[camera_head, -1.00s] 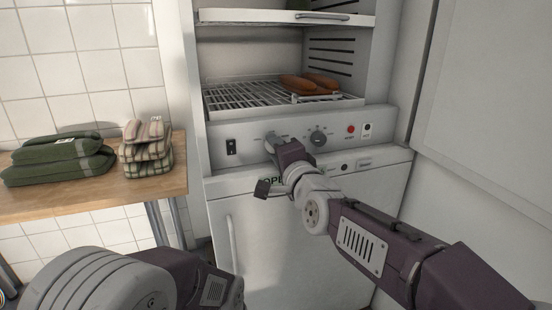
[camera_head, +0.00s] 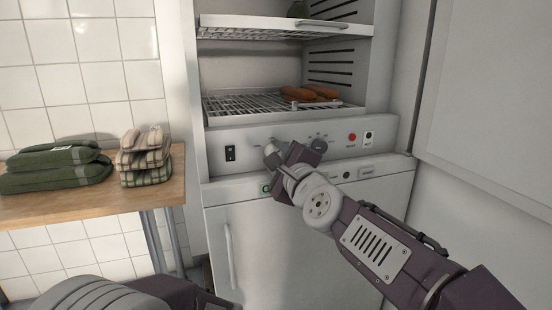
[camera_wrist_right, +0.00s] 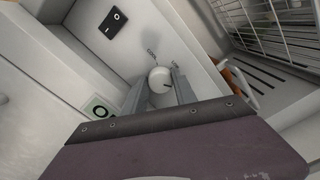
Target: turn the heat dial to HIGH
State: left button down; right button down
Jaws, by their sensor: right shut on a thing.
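The control panel below the oven-like cabinet carries a round light knob, the left dial (camera_head: 271,148), partly hidden by my right gripper.
A black rocker switch (camera_head: 230,153) is left of the dials and a red button (camera_head: 352,137) is right. A wire rack (camera_head: 250,101) with brown items stands above. Folded green cloths (camera_head: 55,172) and checked cloths (camera_head: 146,160) lie on a wooden table (camera_head: 100,206).

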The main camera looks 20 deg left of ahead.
dwell(0.3)
jog(key=c, duration=1)
grip_release()
jog(key=shift+f, duration=0.1)
